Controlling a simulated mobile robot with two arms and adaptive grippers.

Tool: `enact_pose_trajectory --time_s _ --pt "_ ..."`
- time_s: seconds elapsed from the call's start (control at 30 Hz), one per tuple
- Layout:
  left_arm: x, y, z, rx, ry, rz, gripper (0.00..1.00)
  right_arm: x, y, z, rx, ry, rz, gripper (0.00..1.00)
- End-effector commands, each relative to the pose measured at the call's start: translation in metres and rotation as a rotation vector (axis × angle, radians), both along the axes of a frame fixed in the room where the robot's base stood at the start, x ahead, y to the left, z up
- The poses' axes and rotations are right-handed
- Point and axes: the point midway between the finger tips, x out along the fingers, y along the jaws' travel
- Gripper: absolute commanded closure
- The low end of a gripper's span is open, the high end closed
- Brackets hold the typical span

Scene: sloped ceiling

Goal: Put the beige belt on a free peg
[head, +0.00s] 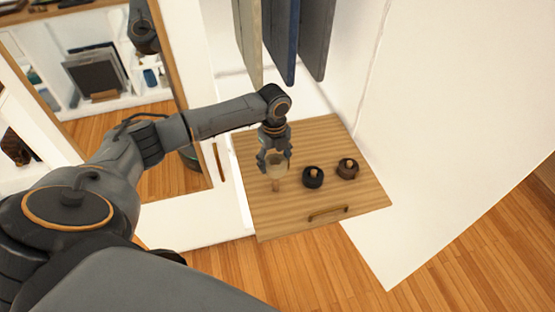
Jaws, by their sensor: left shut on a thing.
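The beige belt (278,168) is a small pale coil held between the fingers of my left gripper (274,164). My left gripper points down over the left part of a wooden board (315,143) with a brass handle. A wooden peg (276,186) shows just under the belt; whether the belt is around it or above it I cannot tell. A black belt (313,178) is coiled around the middle peg, and a brown belt (347,169) is around the right peg. My right gripper is not clearly in view.
Hanging garments, beige (249,40), blue (283,40) and grey (317,40), are above the back of the board. A white panel (450,110) stands on the right. A mirror (120,110) is at the left. Wooden floor (330,265) is open in front.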

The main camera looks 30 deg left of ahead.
Motion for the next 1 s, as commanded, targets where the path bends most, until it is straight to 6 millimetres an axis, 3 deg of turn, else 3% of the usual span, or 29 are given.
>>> enact_pose_trajectory --time_s 0.13,0.33,0.57,1.0 --pt "0.000 0.000 0.001 0.000 0.000 0.000 0.71 0.014 0.010 0.002 0.013 -0.022 -0.003 0.08" --pt "0.000 0.000 0.003 0.001 0.000 0.000 0.71 0.005 0.006 0.011 0.007 -0.007 0.000 0.08" --pt "0.000 0.000 -0.017 0.001 0.000 0.000 0.71 -0.014 -0.003 -0.001 -0.004 0.022 0.002 0.08" --pt "0.000 0.000 -0.048 0.001 0.000 -0.001 0.71 -0.003 -0.003 -0.014 -0.004 0.004 0.003 0.08"
